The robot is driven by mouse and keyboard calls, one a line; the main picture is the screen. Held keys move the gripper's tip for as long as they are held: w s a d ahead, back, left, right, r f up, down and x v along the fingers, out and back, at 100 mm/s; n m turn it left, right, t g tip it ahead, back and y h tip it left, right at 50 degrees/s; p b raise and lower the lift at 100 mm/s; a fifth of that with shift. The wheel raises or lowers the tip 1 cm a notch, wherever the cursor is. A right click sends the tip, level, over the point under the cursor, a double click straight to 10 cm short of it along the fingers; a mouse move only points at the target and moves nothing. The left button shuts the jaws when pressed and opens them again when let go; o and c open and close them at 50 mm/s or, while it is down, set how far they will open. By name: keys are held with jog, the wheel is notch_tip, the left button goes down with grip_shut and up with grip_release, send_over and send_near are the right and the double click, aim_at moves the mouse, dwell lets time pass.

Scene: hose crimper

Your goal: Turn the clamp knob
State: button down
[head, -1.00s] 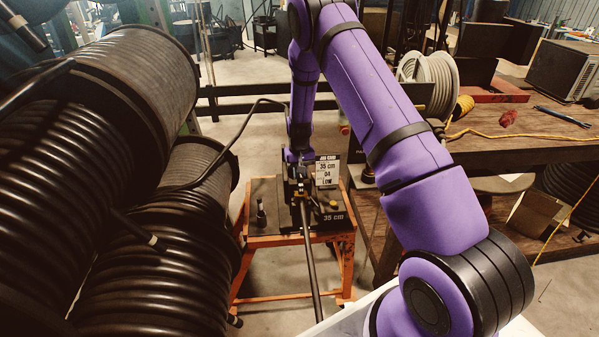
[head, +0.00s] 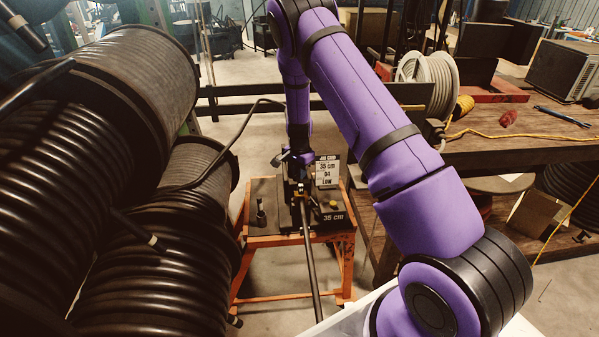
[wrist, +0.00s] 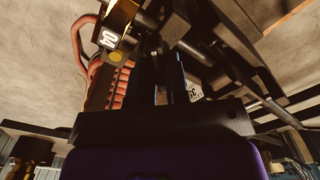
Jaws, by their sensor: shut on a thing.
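The crimper (head: 326,222) is a dark machine with a "35 cm" label on an orange stand. My gripper (head: 298,182) is at its top, pointing down, just left of the white job card (head: 327,172). The clamp knob is hidden at the fingers, so I cannot see how far it is turned. In the wrist view my gripper (wrist: 164,76) is shut on what appears to be the knob, in shadow among dark machine parts. A block marked "04" (wrist: 109,39) with a yellow button is beside the fingers to the upper left.
A dark hose (head: 309,262) runs from the crimper toward me. Large reels of black hose (head: 95,120) crowd the left. The wooden workbench (head: 500,150) stands at right with a yellow cord on it. A small dark upright part (head: 261,213) stands at the crimper's left.

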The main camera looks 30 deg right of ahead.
jog(key=shift+m, duration=1.3)
jog(key=c, duration=1.1)
grip_release()
notch_tip(320, 180, up, 11)
jog(key=shift+f, duration=0.1)
